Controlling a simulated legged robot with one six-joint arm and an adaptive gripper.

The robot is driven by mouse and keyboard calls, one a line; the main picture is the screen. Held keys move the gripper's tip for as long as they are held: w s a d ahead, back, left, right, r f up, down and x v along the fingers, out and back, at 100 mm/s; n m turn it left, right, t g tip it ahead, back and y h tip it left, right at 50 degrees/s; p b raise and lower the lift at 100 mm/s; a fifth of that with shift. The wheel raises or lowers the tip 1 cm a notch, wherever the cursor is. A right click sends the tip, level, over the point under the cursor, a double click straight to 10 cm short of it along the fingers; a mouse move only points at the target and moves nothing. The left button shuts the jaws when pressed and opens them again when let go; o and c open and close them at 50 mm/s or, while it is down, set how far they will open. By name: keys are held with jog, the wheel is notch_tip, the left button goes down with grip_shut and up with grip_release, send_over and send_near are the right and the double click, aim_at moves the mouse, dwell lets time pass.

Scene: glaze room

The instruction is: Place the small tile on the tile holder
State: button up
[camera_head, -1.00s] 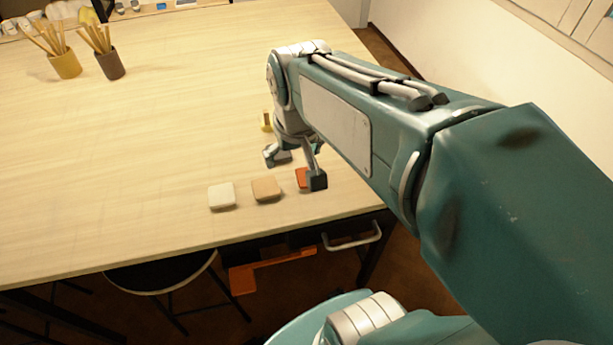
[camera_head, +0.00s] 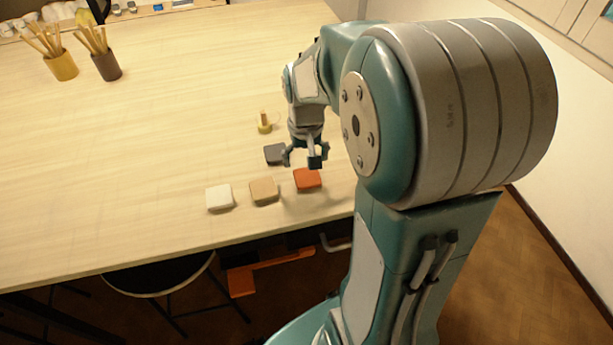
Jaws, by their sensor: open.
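My gripper (camera_head: 302,158) points down with its jaws open, just behind the orange tile (camera_head: 308,180). A dark grey tile (camera_head: 275,154) lies immediately left of its left finger. I cannot tell whether they touch. A tan tile (camera_head: 264,190) and a white tile (camera_head: 219,197) lie left of the orange one, in a row near the table's front edge. Several tiles look alike in size, so I cannot tell which is the small tile. A small yellow stand with an upright peg (camera_head: 264,125) is behind the grey tile. I cannot tell whether it is the tile holder.
The wooden table (camera_head: 170,130) is largely bare at centre and left. A yellow cup (camera_head: 62,67) and a brown cup (camera_head: 107,67) of sticks stand at far left. A stool (camera_head: 158,275) is below the front edge. My raised arm hides the table's right side.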

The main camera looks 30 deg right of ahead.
aim_at(306, 174)
notch_tip(306, 174, down, 5)
jog(key=shift+d+r, duration=0.1)
jog(key=shift+d, duration=0.05)
jog(key=c, duration=1)
jog(key=shift+r, duration=0.45)
jog(key=shift+c, duration=0.2)
notch_tip(306, 174, up, 2)
jog(key=shift+w+r, duration=0.1)
jog(key=shift+r, duration=0.15)
jog(key=s+a+r, duration=0.4)
jog(key=s+r, duration=0.5)
jog(key=s, duration=0.4)
jog(key=shift+s+r, duration=0.3)
jog(key=shift+s, duration=0.05)
